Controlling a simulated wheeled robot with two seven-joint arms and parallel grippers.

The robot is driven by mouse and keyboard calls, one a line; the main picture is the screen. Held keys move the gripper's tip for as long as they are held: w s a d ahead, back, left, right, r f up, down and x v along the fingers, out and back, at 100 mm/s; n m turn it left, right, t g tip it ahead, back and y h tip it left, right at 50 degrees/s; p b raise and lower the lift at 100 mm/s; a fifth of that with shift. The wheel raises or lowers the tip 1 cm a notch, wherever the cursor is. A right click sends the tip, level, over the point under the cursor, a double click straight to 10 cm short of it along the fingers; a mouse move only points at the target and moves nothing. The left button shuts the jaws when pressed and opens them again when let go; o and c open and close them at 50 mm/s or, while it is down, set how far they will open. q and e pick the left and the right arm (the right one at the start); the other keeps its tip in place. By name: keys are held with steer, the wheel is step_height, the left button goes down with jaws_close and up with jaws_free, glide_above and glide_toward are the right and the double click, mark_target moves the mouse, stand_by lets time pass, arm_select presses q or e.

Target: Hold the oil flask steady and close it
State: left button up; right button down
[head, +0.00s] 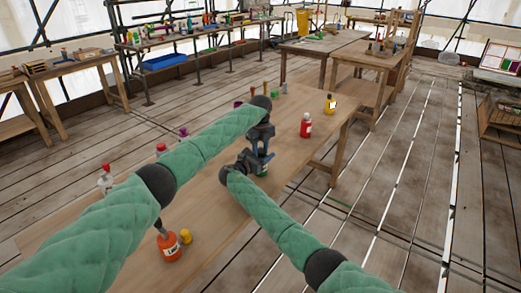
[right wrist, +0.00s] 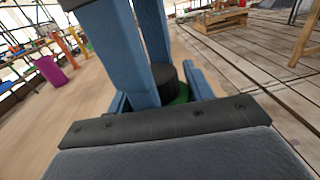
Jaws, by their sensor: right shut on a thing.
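A green flask (head: 263,170) with a pale label stands near the right edge of the long table, mostly hidden by my grippers. I take it to be the oil flask. My right gripper (head: 256,167) is shut on it; in the right wrist view its blue fingers (right wrist: 160,98) sit low at the green body (right wrist: 182,94). A dark round cap (right wrist: 168,78) shows on top of the flask. My left gripper (head: 261,150) points down from above, its two blue fingers beside the cap. Whether they grip it is unclear.
On the same table (head: 215,225) stand a red bottle (head: 306,126), a yellow bottle (head: 330,104), an orange jar (head: 168,246) and a small yellow piece (head: 186,236). A purple cup (right wrist: 51,74) shows in the right wrist view. Floor right of the table is clear.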

arm_select(q)
steer(key=shift+m, duration=1.8)
steer(key=o, duration=1.1)
steer(key=shift+r, duration=0.15)
steer(key=shift+r, duration=2.15)
